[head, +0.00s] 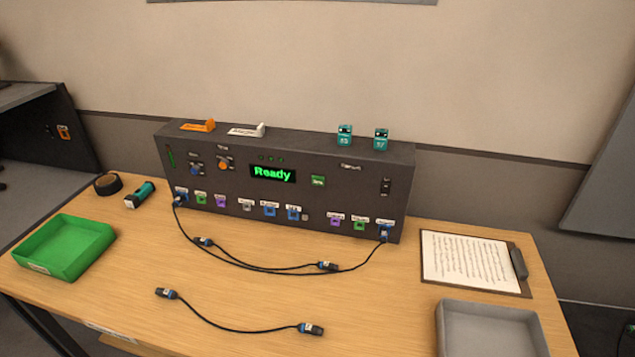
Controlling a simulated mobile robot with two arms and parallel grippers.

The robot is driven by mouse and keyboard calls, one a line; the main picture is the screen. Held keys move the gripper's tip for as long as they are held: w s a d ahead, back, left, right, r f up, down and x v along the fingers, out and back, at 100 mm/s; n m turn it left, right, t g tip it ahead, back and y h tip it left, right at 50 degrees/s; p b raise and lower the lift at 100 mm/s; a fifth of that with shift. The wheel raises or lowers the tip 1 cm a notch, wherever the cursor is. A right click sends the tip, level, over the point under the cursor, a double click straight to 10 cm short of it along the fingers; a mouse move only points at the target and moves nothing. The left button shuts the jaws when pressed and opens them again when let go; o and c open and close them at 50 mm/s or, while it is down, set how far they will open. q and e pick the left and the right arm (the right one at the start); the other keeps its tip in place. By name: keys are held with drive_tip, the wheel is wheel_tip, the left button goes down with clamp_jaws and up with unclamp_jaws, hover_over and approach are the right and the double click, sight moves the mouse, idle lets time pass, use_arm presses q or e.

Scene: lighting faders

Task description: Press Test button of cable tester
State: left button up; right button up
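The cable tester (285,150) is a long dark box standing upright at the back of the wooden table. Its display (272,174) reads "Ready" in green. A row of coloured sockets runs along the lower front. A black cable (280,270) is plugged in at the far left and far right sockets and hangs in front of the tester. Neither of my grippers shows in the head view.
A loose cable (240,327) and another cable (265,265) lie on the table before the tester. A green tray (103,235) is at left, with a flashlight-like tool (140,195) and tape roll (107,184) behind. A clipboard (512,289) and grey tray (445,322) are at right.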

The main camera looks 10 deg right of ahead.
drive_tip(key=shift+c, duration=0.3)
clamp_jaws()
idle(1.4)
